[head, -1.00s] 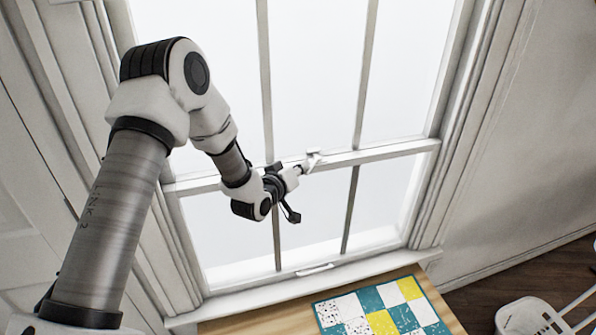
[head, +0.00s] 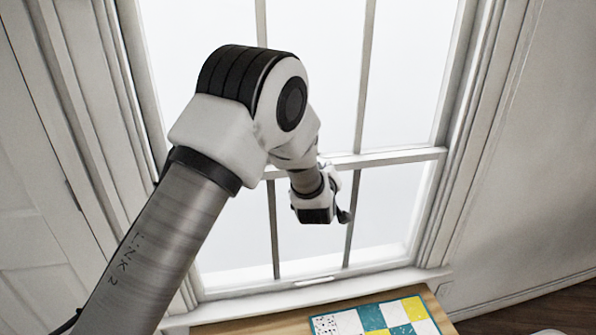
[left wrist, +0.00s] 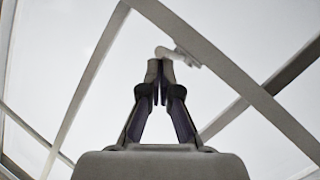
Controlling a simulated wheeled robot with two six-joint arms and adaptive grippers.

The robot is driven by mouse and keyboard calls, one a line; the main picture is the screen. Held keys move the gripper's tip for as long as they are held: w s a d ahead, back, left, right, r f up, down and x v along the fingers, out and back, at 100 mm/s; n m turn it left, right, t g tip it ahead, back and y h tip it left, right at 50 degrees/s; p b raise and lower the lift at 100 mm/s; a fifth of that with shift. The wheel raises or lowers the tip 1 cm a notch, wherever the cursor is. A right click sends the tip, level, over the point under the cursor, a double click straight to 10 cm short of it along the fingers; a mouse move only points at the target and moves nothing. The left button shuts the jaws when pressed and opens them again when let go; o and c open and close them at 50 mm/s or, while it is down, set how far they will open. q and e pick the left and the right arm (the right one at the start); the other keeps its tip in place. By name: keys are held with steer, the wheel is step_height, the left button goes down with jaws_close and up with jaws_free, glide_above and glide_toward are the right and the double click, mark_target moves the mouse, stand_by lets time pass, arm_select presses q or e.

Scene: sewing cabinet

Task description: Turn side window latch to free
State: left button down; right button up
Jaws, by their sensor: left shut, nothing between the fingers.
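The white window latch (left wrist: 178,55) sits on the meeting rail (left wrist: 255,95) of the window in the left wrist view. My left gripper (left wrist: 158,80) is shut and empty. Its fingertips appear right at the near left part of the latch; I cannot tell whether they touch it. In the head view the rail (head: 400,156) crosses the window, and my own arm and wrist hide the latch and the fingertips. My right gripper is not in view.
Thin vertical bars (head: 361,75) divide the bright panes. Below the window is a sill (head: 380,284), then a wooden top (head: 255,326) with a teal, yellow and white patchwork (head: 370,318). A wall is at the right.

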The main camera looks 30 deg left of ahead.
mark_target(342, 162)
arm_select(q)
steer(key=w+d+b, duration=0.2)
steer(key=w, duration=0.1)
steer(key=shift+w+r, duration=0.15)
steer(key=shift+w, duration=0.15)
steer(key=shift+d+r, duration=0.1)
steer(key=shift+r, duration=0.05)
stand_by(0.3)
